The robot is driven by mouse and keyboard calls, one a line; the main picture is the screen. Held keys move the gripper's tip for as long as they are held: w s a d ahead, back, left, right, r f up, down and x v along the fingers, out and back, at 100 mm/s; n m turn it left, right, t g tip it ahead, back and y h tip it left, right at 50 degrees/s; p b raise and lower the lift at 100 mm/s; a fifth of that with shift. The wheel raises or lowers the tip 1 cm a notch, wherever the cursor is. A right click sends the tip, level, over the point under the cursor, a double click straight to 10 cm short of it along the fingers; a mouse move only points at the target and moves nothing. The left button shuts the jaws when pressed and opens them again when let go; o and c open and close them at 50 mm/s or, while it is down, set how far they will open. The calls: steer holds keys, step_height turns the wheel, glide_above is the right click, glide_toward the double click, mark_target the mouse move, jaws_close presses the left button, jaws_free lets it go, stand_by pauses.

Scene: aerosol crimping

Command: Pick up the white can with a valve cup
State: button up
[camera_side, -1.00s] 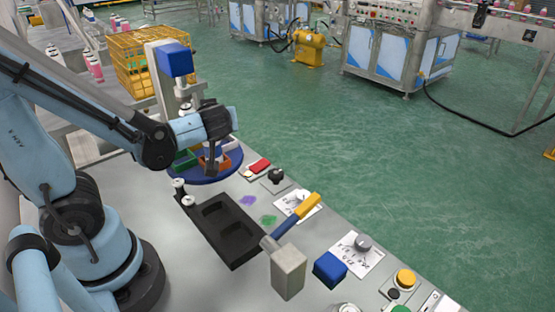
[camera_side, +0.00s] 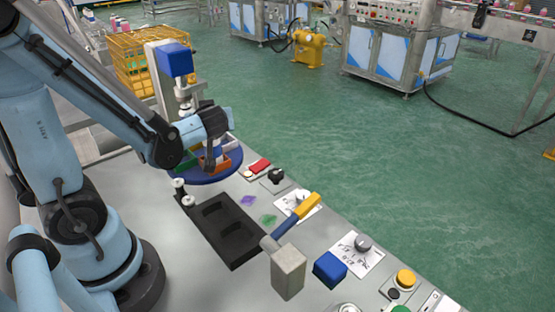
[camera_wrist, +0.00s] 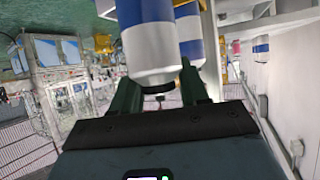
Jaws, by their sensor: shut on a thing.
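A white can with a broad blue band (camera_wrist: 148,45) fills the top middle of the wrist view, its rounded end towards my fingers. My gripper (camera_wrist: 160,88) is shut on it, one dark finger on each side. A small dark piece shows between the fingers under that end; I cannot tell whether it is a valve cup. In the side view, my gripper (camera_side: 214,160) points down over the blue round turntable (camera_side: 205,178) with coloured bins. The held can is not clear there.
The crimping press with a blue head (camera_side: 175,60) stands close behind my gripper. A yellow crate (camera_side: 135,60) stands behind.

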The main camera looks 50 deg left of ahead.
steer(key=shift+f, duration=0.1)
jaws_close()
